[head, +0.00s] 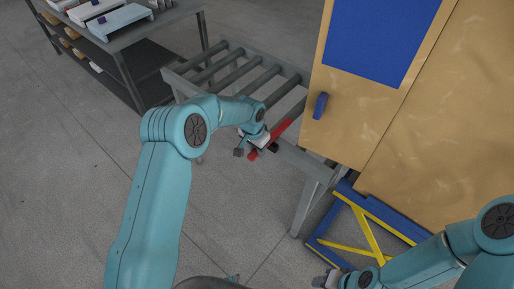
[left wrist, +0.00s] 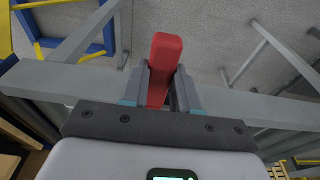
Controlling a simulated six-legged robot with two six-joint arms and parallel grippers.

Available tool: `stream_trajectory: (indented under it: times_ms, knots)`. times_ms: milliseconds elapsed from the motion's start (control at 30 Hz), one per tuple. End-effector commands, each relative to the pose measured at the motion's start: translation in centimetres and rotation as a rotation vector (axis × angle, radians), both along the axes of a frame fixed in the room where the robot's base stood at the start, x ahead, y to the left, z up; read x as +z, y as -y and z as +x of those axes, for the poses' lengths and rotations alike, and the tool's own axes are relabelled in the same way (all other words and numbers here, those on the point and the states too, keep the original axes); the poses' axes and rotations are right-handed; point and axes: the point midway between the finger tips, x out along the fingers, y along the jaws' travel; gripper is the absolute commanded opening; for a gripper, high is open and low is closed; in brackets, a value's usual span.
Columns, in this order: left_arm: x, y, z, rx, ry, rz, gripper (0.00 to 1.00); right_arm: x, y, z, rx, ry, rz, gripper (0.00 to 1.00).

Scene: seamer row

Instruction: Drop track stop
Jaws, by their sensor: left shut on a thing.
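The track stop is a red bar (head: 283,128) at the near end of the roller track (head: 228,56). Its near end sticks out past the track's end rail. My left gripper (head: 256,151) is shut on the bar near that end. In the left wrist view the red bar (left wrist: 165,55) sits between the two fingers (left wrist: 162,90), with the grey rail behind them. The gripper hides part of the bar, and I cannot tell its exact tilt. My right gripper (head: 326,281) is low in the head view, away from the track, its fingers too small and cut off to read.
A large tan cabinet (head: 345,125) with a blue panel (head: 375,38) and blue handle (head: 320,105) stands right of the track. A blue and yellow frame (head: 365,228) is below it. A grey shelf (head: 150,27) with boxes is at upper left. The floor at left is clear.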

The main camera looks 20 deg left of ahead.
Motion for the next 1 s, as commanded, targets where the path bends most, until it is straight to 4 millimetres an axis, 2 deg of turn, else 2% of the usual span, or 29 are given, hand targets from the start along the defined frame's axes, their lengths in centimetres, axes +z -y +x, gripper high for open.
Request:
stream_trajectory:
  times_ms: [300,333,400,767,867,1000]
  knots:
    - [0.0,0.1,-0.1,-0.001,-0.003,0.0,0.0,0.0,0.0,0.0,0.0,0.0,0.0,0.43]
    - [0.0,0.1,-0.1,-0.001,-0.003,0.0,0.36,0.0,0.0,0.0,0.0,0.0,0.0,0.43]
    - [0.0,0.0,-0.1,-0.001,-0.003,0.0,0.55,0.0,0.0,0.0,0.0,0.0,0.0,0.43]
    - [0.6,0.0,0.0,0.0,0.001,0.001,0.55,0.0,0.0,0.0,0.0,0.0,0.0,0.43]
    - [2.0,-0.1,-0.2,0.0,0.004,0.0,0.55,-0.2,0.0,0.0,0.0,0.0,0.0,0.43]
    - [5.4,-0.3,-0.7,-0.001,0.004,0.001,0.55,-0.5,0.0,0.0,0.0,0.0,0.0,0.43]
